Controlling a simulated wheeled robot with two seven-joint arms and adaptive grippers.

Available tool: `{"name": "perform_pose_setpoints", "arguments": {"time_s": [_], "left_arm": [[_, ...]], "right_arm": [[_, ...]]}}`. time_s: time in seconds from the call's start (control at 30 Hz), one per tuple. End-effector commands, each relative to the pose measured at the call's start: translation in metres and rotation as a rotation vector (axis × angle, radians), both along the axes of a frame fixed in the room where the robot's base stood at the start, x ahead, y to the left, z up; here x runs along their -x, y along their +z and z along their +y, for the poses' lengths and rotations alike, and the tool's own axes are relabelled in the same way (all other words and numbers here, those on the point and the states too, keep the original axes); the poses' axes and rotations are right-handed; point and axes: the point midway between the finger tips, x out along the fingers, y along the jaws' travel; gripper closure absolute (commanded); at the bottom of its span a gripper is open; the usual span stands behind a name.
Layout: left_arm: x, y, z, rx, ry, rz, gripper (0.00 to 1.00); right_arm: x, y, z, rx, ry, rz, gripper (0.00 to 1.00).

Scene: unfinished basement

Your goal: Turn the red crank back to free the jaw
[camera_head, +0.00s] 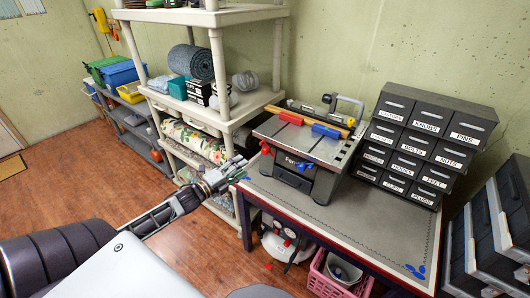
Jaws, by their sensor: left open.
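The red crank (265,147) is on the left front side of a grey and black bench tool (312,147) on the table. A blue crank (304,167) sits on its front. A red block (291,118) and a blue block (325,130) lie along the top, by a wooden strip (337,121). I cannot tell which part is the jaw. My left gripper (236,167) is open at the table's left corner, to the left of and below the red crank in the picture, and apart from it. My right gripper is not in view.
The table (375,228) has free room in front of the tool. A labelled drawer cabinet (424,137) stands right of the tool. A shelf rack (218,60) stands close behind my left gripper. A pink basket (330,282) is under the table.

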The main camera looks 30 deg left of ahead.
Motion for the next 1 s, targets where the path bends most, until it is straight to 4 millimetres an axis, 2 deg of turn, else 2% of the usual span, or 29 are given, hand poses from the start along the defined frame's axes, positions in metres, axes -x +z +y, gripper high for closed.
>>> {"name": "perform_pose_setpoints", "arguments": {"time_s": [0.3,0.77,1.0], "left_arm": [[0.0003,0.0018,-0.0015,-0.151,-0.008,-0.044,0.51],[-0.0007,0.0018,-0.0015,-0.154,-0.007,-0.044,0.51],[-0.0078,0.0017,-0.0032,-0.154,-0.007,-0.044,0.51]], "right_arm": [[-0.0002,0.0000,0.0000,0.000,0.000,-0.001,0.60],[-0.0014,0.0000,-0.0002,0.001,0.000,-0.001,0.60],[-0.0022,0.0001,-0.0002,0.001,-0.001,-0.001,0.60]]}}
